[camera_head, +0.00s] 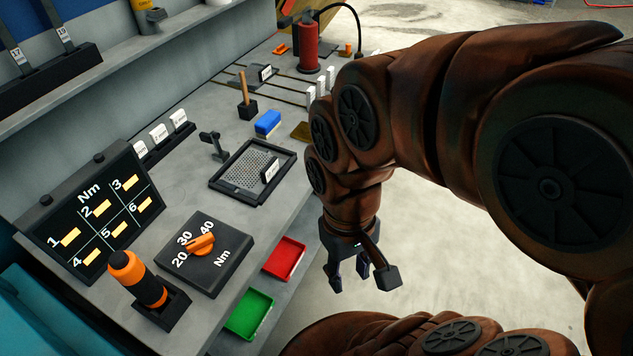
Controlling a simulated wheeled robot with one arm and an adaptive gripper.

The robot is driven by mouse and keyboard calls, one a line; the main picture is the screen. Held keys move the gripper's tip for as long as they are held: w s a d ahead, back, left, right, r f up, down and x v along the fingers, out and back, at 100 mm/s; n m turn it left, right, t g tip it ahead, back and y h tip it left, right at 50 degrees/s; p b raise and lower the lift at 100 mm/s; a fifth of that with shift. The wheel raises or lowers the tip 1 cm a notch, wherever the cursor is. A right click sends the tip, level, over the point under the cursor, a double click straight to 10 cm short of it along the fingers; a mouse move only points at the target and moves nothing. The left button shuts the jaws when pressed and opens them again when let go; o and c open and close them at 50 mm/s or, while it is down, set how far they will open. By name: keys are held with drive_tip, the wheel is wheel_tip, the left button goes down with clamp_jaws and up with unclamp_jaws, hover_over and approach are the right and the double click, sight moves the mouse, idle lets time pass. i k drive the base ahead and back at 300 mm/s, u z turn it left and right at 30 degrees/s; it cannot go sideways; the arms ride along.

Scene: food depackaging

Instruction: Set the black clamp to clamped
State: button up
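The black clamp (214,146) is a small dark upright piece with an angled arm on the grey workbench. It stands at the upper left of a black-framed perforated plate (247,172). Its arm looks raised at an angle, but it is too small to tell its exact setting. My gripper (348,273) hangs off the bench's right edge, fingers pointing down, to the lower right of the clamp and well apart from it. Its fingertips are spread with nothing between them.
A red bin (284,259) and a green bin (249,313) sit along the bench's front edge near my gripper. A torque dial (203,246), an orange-black screwdriver (138,278), a blue block (268,123) and a wooden-handled tool (245,92) stand on the bench.

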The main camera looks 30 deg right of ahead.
sight(212, 137)
drive_tip(key=z, duration=1.35)
drive_tip(key=i, duration=0.4)
drive_tip(key=u, duration=2.7)
